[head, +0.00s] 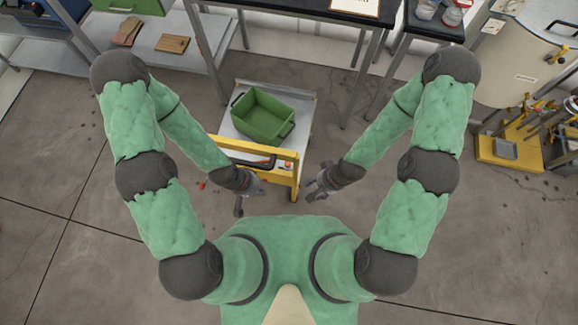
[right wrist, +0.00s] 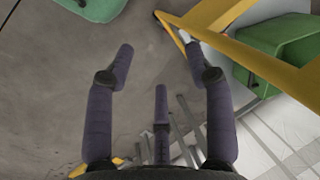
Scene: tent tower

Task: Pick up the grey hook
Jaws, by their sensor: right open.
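I cannot make out a grey hook with certainty in either view. My right gripper (head: 314,190) is just right of the yellow-framed trolley (head: 295,180) in the head view. In the right wrist view its dark fingers (right wrist: 160,62) are spread apart, with nothing between them but floor. The trolley's yellow frame (right wrist: 255,55) passes close beside the right-hand finger. My left gripper (head: 246,194) is at the near left side of the trolley, small and dark; its fingers are too small to read, and it may cover things behind it.
A green bin (head: 262,115) stands on the trolley and also shows in the right wrist view (right wrist: 275,48). A small red thing (head: 201,185) lies on the floor to the left. Workbenches (head: 300,14) line the back. A yellow tool tray (head: 500,152) and a large drum (head: 520,60) stand right.

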